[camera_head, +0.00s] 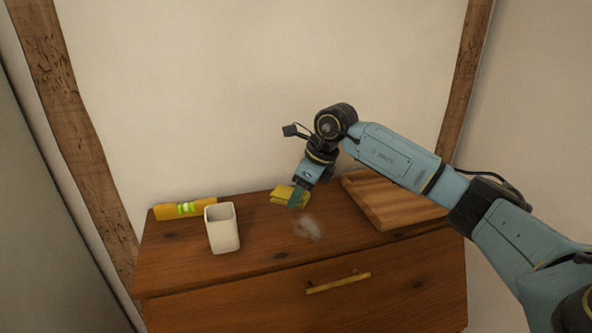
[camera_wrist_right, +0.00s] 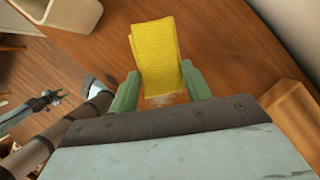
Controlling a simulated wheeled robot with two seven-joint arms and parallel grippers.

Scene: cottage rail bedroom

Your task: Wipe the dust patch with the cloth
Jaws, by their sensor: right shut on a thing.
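A folded yellow cloth (camera_head: 284,194) is at the back middle of the wooden dresser top. My right gripper (camera_head: 297,198) points down at it and is shut on it. In the right wrist view the cloth (camera_wrist_right: 157,48) extends out from between the two green fingers (camera_wrist_right: 162,88). The dust patch (camera_head: 308,229) is a pale grey smudge on the wood, just in front of the cloth and gripper and apart from them in the head view. I cannot tell how far the cloth is above the wood. My left gripper does not show in the head view.
A white cup (camera_head: 223,232) stands left of the dust patch. A yellow spirit level (camera_head: 184,209) lies behind it, near the wall. A wooden board (camera_head: 393,207) lies to the right. Bare wood surrounds the patch; the dresser's front edge and a brass handle (camera_head: 338,283) are in front.

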